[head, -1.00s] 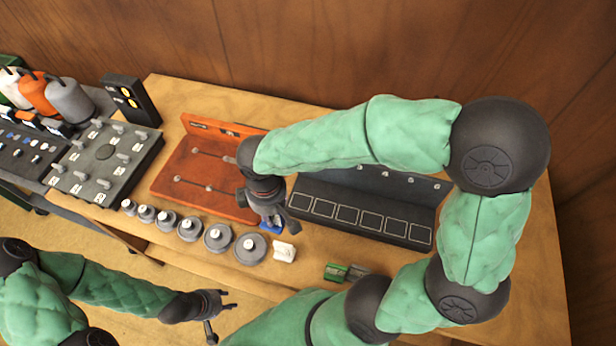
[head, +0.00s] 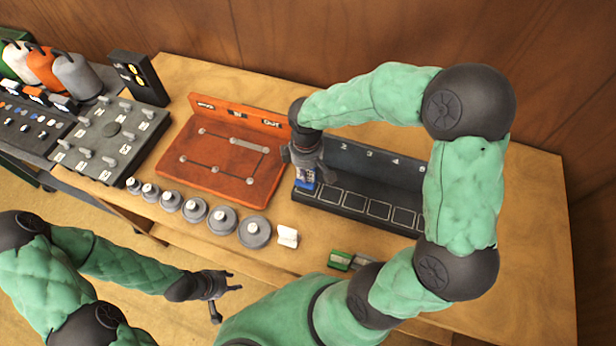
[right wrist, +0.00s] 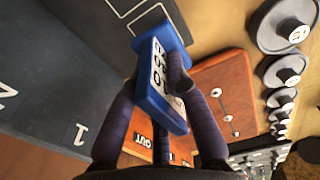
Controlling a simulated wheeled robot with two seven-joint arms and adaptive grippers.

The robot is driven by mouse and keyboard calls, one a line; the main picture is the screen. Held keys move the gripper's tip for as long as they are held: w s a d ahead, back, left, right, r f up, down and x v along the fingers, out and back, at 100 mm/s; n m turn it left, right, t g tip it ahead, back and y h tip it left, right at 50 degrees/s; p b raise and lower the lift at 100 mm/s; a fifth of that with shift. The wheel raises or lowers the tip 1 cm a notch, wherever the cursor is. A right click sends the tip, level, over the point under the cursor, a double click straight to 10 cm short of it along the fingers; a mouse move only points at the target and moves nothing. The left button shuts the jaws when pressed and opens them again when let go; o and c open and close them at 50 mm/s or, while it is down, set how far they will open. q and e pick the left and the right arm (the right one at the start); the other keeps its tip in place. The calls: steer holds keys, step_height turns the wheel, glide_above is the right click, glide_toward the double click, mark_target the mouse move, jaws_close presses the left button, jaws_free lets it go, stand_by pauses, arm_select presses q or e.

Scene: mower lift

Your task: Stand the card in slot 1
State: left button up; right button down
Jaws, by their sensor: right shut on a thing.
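The card (head: 304,184), blue with a white printed face, is between the fingers of my right gripper (head: 305,172). In the right wrist view the card (right wrist: 155,85) is gripped between both dark fingers, its printed face partly covered by one finger. The dark slot rack (head: 373,170) has a numbered back and a row of outlined squares. The card is at the rack's left end, by the leftmost square; I cannot tell if it touches. The label 1 (right wrist: 80,135) shows in the right wrist view. My left gripper (head: 236,281) is open and empty, away from the rack.
An orange board (head: 215,165) stands left of the rack. Several round grey weights (head: 254,231) line the table front. A white piece (head: 288,236) and a green block (head: 340,260) lie before the rack. A grey knob panel (head: 110,135) is further left.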

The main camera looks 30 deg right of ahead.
steer(key=shift+w+d+f, duration=0.1)
steer(key=shift+d+f, duration=0.15)
steer(key=shift+f, duration=0.15)
steer(key=shift+w+d+f+b, duration=0.15)
steer(key=shift+f+b, duration=0.3)
steer(key=shift+f, duration=1.2)
steer(key=shift+f, duration=0.1)
steer(key=shift+f, duration=0.1)
steer(key=c, duration=1.2)
jaws_free()
